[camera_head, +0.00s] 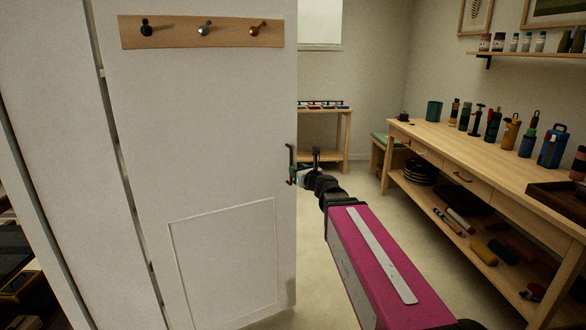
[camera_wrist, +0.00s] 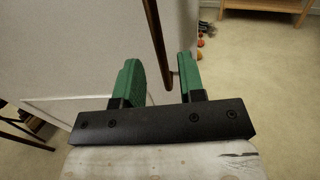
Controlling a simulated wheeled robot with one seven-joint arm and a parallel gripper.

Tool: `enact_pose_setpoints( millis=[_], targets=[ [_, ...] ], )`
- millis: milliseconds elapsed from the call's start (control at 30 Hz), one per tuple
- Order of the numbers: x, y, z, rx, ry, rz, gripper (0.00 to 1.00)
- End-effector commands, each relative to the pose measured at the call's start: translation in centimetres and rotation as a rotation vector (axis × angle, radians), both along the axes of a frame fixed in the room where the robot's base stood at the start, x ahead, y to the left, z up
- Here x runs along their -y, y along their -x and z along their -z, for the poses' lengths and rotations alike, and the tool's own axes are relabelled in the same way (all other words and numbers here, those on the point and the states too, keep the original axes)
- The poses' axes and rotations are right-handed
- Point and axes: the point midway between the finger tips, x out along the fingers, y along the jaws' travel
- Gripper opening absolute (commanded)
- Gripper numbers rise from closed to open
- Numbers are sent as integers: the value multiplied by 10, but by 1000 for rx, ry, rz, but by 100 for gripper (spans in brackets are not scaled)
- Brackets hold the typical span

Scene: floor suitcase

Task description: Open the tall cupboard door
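The tall cupboard door (camera_head: 215,120) is a large white panel filling the left-centre of the head view. Its dark upright bar handle (camera_head: 291,164) is near the right edge. My gripper (camera_head: 304,175) is at the handle in the head view. In the wrist view, its two green fingers (camera_wrist: 160,78) are spread apart. The dark handle bar (camera_wrist: 155,38) runs down between them, closer to the right finger, with a gap to the left one. I cannot tell whether either finger touches it.
A hook rail (camera_head: 203,32) is on the door's upper face. A long wooden workbench (camera_head: 455,150) with bottles and tools stands at right. A small wooden table (camera_head: 325,125) is at the back.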

Motion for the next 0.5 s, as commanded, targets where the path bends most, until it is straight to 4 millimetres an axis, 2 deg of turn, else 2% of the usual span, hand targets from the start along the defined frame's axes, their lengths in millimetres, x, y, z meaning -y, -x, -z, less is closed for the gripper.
enact_pose_setpoints(
  millis=[33, 200, 333, 500],
  targets=[
    [6, 14, 0, 0, 0, 1, 36],
    [20, 39, 0, 0, 0, 1, 36],
    [26, 49, 0, 0, 0, 0, 36],
    [28, 50, 0, 0, 1, -1, 36]
  ],
)
